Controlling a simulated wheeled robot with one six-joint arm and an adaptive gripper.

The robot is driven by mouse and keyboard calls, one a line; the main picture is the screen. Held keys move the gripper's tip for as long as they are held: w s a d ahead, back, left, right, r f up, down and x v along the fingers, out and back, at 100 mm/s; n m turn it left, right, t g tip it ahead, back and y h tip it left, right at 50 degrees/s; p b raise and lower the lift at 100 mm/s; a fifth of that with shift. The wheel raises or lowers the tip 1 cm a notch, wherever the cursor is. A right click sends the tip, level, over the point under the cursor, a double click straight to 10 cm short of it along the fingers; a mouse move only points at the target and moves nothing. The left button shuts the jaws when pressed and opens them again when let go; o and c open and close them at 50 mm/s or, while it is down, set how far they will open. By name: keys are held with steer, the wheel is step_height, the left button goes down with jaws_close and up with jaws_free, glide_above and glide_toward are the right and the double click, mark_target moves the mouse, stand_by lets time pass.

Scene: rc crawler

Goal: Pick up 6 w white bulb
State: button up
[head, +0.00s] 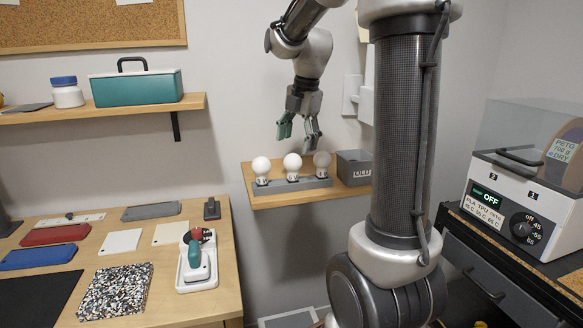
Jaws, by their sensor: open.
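Three bulbs stand upright in a grey holder (293,184) on a small wooden wall shelf. The left bulb (261,167) and the middle bulb (292,163) are white. The right bulb (322,160) looks grey and darker. Any wattage marks are too small to read, so I cannot tell which one is 6 W. My gripper (299,137) is open and empty, pointing down above the middle and right bulbs, apart from them. Its right finger appears close above the right bulb in the picture.
A grey box (354,167) marked "OLD" stands right of the holder on the shelf (262,201). A wall switch plate (351,94) is behind. A workbench (222,275) with tools and plates is at lower left. A filament dryer (520,200) stands at right.

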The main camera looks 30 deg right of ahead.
mark_target(293, 155)
steer(key=f, duration=0.5)
steer(key=w+a+f, duration=0.1)
steer(key=f, duration=0.1)
steer(key=shift+f, duration=0.3)
steer(key=c, duration=1)
